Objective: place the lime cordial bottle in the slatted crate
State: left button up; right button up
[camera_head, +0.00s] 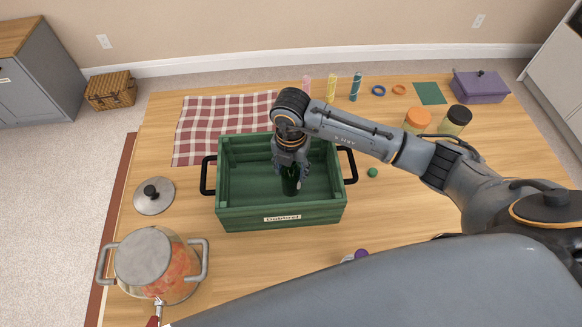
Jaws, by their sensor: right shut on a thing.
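The slatted crate (238,216) is green with black side handles and a small label on its front. It stands in the middle of the wooden table. My right gripper (290,166) points down into the crate and is shut on a dark green bottle, the lime cordial bottle (291,184). The bottle is upright inside the crate's walls, right of its middle. The gripper hides its top, and I cannot tell whether its base touches the crate floor. My left gripper is not in view.
A glass pot (155,264) and a lid (153,195) stand left of the crate. A checked cloth (205,128) lies behind it. Orange-lidded (417,121) and black-lidded (456,121) jars and a purple box (480,87) stand at the right. A small green ball (373,172) lies near the crate.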

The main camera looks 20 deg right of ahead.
jog(key=shift+f, duration=0.15)
jog(key=o, duration=1.4)
jog(key=shift+r, duration=0.5)
notch_tip(320, 180, up, 11)
jog(key=shift+r+b, duration=0.2)
jog(key=shift+b, duration=1)
